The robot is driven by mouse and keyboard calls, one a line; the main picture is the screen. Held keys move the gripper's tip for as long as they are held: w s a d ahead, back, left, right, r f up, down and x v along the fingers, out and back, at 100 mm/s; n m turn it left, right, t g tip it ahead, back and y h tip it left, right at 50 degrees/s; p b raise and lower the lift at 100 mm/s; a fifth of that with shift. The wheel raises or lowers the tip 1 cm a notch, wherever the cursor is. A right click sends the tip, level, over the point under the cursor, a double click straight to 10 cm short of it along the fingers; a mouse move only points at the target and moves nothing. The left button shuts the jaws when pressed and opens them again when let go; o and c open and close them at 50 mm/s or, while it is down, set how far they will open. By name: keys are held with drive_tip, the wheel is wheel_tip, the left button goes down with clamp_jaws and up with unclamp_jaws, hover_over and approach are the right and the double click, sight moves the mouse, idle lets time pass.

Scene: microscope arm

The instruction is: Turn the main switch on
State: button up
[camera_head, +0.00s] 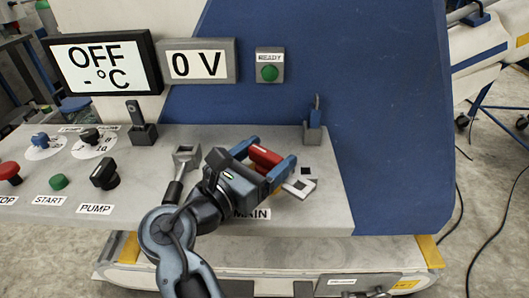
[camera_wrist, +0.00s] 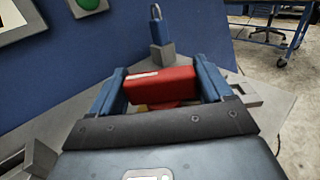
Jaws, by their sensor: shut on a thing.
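The main switch has a red handle (camera_head: 265,157) on the grey panel, just above the MAIN label (camera_head: 253,214). The label is partly hidden behind my arm. My gripper (camera_head: 266,156) has its two blue fingers on either side of the red handle and is shut on it. In the wrist view the red handle (camera_wrist: 162,84) lies crosswise between the fingers (camera_wrist: 163,88). A little yellow shows under it. The base of the switch is mostly hidden by my gripper.
A blue padlock (camera_head: 315,112) stands in a grey holder at the back right. The PUMP knob (camera_head: 104,174) and START button (camera_head: 59,182) are at left. A display (camera_head: 102,62) reads OFF, another (camera_head: 197,63) 0 V. A green READY light (camera_head: 269,73) is behind.

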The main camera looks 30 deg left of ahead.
drive_tip(key=shift+m+g+h+p, duration=0.5)
drive_tip(key=shift+m+h, duration=0.9)
drive_tip(key=shift+h, duration=0.7)
drive_tip(key=shift+f, duration=0.1)
drive_tip(key=o, duration=1.4)
drive_tip(key=shift+s, duration=0.1)
drive_tip(key=v, duration=0.7)
drive_tip(key=shift+s+a+b, duration=0.15)
drive_tip(key=shift+s+b, duration=0.15)
